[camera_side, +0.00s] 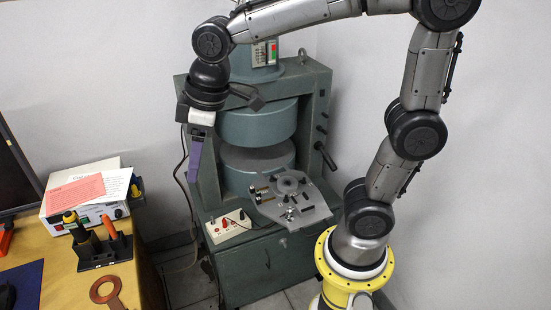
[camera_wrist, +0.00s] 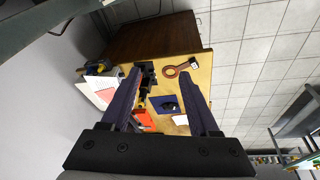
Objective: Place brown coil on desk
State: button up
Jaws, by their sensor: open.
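The brown coil (camera_side: 114,297), a flat ring with a short handle, lies on the wooden desk (camera_side: 62,285) near its front right edge in the side view. It also shows on the desk in the wrist view (camera_wrist: 184,67), beyond my fingertips. My gripper (camera_side: 195,160) hangs in the air between the desk and the large magnet, well above and apart from the coil. In the wrist view my gripper's (camera_wrist: 160,74) two purple fingers are spread with nothing between them. In the side view one finger mostly hides the other.
A black holder (camera_side: 104,252) with screwdrivers and a power supply box (camera_side: 88,212) with papers stand behind the coil. A blue mat (camera_side: 27,280) lies left of it. The green magnet (camera_side: 257,125) with its grey plate (camera_side: 297,203) stands right of the desk. Tiled floor lies between.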

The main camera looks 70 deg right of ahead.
jog(key=s+d+f+m+t, duration=0.1)
jog(key=s+d+m, duration=0.1)
jog(key=s, duration=0.5)
jog(key=s+d+m+t, duration=0.1)
jog(key=s+d+m, duration=0.2)
jog(key=s+d, duration=0.2)
jog(key=s, duration=0.3)
jog(key=shift+d+f+h, duration=0.15)
jog(key=shift+f+h, duration=0.2)
jog(key=shift+h, duration=0.05)
